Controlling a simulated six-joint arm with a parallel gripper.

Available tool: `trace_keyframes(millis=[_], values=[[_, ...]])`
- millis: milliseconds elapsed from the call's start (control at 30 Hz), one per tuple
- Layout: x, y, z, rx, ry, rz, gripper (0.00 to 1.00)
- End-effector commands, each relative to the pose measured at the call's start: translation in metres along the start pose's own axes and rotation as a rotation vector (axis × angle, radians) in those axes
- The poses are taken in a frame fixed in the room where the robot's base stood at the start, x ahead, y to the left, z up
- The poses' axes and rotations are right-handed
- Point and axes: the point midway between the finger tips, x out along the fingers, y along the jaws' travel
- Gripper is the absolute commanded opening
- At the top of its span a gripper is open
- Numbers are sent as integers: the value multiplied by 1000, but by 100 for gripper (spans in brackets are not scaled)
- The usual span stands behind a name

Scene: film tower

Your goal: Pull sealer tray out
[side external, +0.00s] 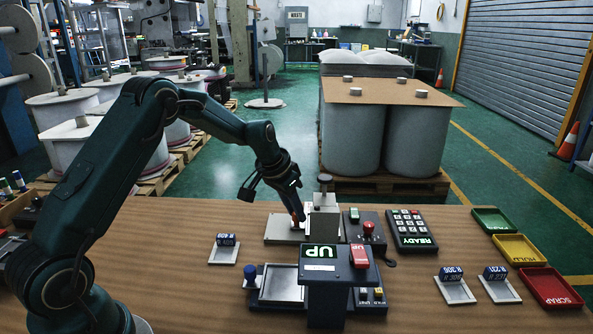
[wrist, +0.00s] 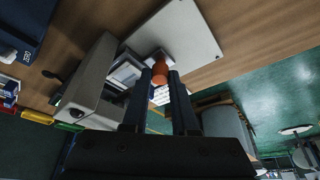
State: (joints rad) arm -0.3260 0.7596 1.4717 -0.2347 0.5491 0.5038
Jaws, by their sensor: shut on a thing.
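A beige press-like machine (side external: 325,218) with a grey plunger on top stands at the table's middle. A pale flat plate (side external: 280,235) extends from its left side. An orange knob (wrist: 160,72) stands by the plate in the wrist view. My gripper (wrist: 161,78) is shut on this knob, one dark finger on each side. In the side view my gripper (side external: 297,215) is low, just left of the machine. In front, a dark unit with an UP sign (side external: 320,252) has a silver tray (side external: 283,287) with a blue knob (side external: 250,272). No label shows which is the sealer.
A red-button box (side external: 367,232) and a keypad reading READY (side external: 412,230) stand right of the machine. Green (side external: 492,220), yellow (side external: 519,249) and red (side external: 551,287) bins line the right edge. Small labelled rolls sit on plates (side external: 223,255).

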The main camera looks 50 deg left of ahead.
Motion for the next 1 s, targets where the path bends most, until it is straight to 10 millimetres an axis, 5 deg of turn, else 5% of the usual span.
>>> trace_keyframes(millis=[367, 1000], values=[[-1, -1, 0, -1, 2, 0, 0], [-22, -57, 51, 0, 4, -2, 0]])
